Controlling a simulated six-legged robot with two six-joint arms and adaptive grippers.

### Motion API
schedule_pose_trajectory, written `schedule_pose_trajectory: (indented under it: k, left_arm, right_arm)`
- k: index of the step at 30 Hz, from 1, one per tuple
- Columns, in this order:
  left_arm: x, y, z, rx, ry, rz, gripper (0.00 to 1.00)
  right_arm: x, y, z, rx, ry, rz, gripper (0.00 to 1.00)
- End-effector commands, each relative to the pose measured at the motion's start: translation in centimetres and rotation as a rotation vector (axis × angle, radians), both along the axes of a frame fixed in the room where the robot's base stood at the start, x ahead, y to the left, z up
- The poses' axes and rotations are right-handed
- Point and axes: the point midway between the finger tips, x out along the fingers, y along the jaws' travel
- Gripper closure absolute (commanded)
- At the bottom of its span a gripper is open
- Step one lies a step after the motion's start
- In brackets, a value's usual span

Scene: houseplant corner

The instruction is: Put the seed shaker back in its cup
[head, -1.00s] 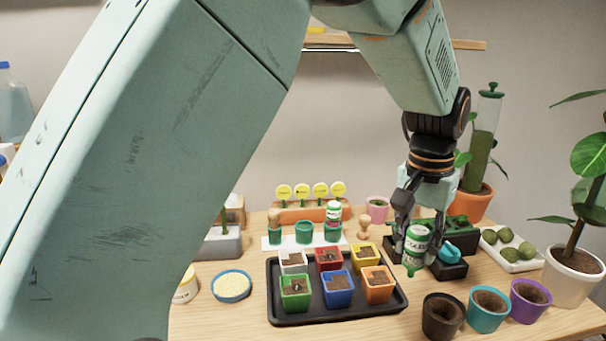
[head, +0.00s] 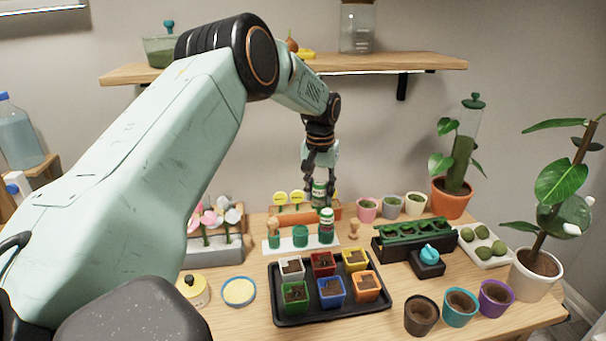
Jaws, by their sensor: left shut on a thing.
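My left gripper (head: 318,178) points down and is shut on a green-and-white seed shaker (head: 319,194). It holds the shaker above the back of a white holder (head: 270,246) with a row of green cups. The middle cup (head: 300,237) looks empty. The right cup (head: 326,238) has another green-and-white shaker (head: 327,219) standing in it. The held shaker shows just above that one; I cannot tell the gap between them. A wooden-topped tool (head: 273,224) stands at the left cup. My right gripper is not in view.
A black tray (head: 290,316) of coloured seedling pots lies in front of the holder. An orange planter (head: 285,220) with yellow markers stands behind it. A wooden stamp (head: 354,228) stands to its right. A wooden shelf (head: 400,62) hangs above.

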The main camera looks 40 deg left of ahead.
Motion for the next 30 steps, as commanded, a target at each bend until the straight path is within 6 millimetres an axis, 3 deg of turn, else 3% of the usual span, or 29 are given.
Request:
schedule_pose_trajectory:
  k: [3,7,17,30]
  left_arm:
    - [-0.8,2.9,0.0,-0.001,0.0,0.043,0.94]
    - [-1.2,4.3,-0.3,-0.001,0.0,0.061,0.94]
    - [-1.3,4.5,-1.6,0.0,-0.001,0.062,0.94]
    - [-1.3,4.5,-5.4,0.0,-0.001,0.062,0.94]
  right_arm:
    - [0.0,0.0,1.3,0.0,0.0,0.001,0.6]
    - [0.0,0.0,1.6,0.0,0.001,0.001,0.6]
    - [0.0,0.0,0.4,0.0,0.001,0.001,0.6]
    - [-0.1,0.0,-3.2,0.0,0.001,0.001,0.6]
